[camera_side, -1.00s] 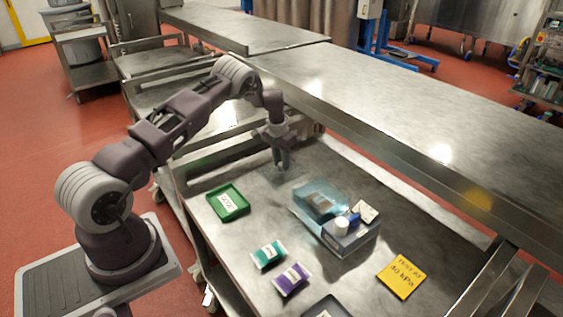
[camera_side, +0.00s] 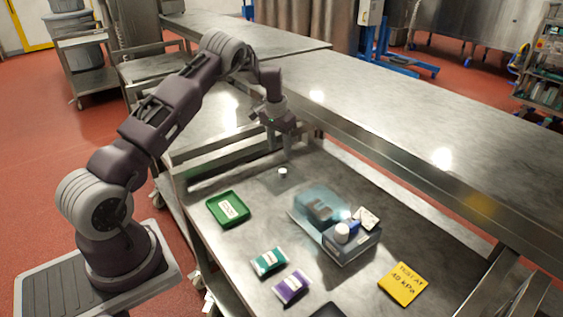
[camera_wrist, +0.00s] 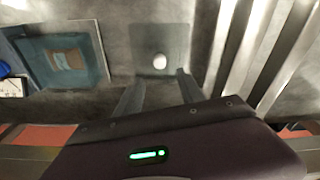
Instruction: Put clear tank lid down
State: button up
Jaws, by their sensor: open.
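The clear tank lid (camera_side: 274,177) lies flat on the steel table behind the tank, nearly invisible except for its white knob (camera_side: 283,171). In the wrist view the lid (camera_wrist: 178,35) is a faint grey square with the round knob (camera_wrist: 160,62) on it. My gripper (camera_side: 287,150) is above the lid, open and empty. In the wrist view its two fingertips (camera_wrist: 158,76) are spread on either side of the knob and apart from it. The clear bluish tank (camera_side: 335,236) has an open top, with a dark brownish pouch inside.
A green tray (camera_side: 228,208) sits left of the tank. Teal (camera_side: 268,261) and purple (camera_side: 291,287) pouches lie in front, and a yellow note (camera_side: 402,283) lies right. A white cylinder (camera_side: 342,232) and a card (camera_side: 367,218) are at the tank. A raised steel shelf (camera_side: 400,115) runs behind.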

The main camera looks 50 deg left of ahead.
jog(key=s+d+r+t, duration=0.1)
jog(key=s+d+r, duration=0.4)
jog(key=r, duration=0.4)
jog(key=s+d+r+h, duration=0.1)
jog(key=s+d+r, duration=0.2)
jog(key=d+r, duration=0.45)
jog(key=s+d+r+t, duration=0.1)
jog(key=s+d+r, duration=0.4)
jog(key=r, duration=0.5)
jog(key=s+d+m+t, duration=0.1)
jog(key=s+d, duration=0.4)
jog(key=s, duration=0.6)
jog(key=s+d+m+t, duration=0.1)
jog(key=s+d, duration=0.4)
jog(key=s, duration=0.6)
jog(key=shift+s+d+f+m+y, duration=0.3)
jog(key=shift+s+d, duration=0.05)
jog(key=shift+d, duration=0.05)
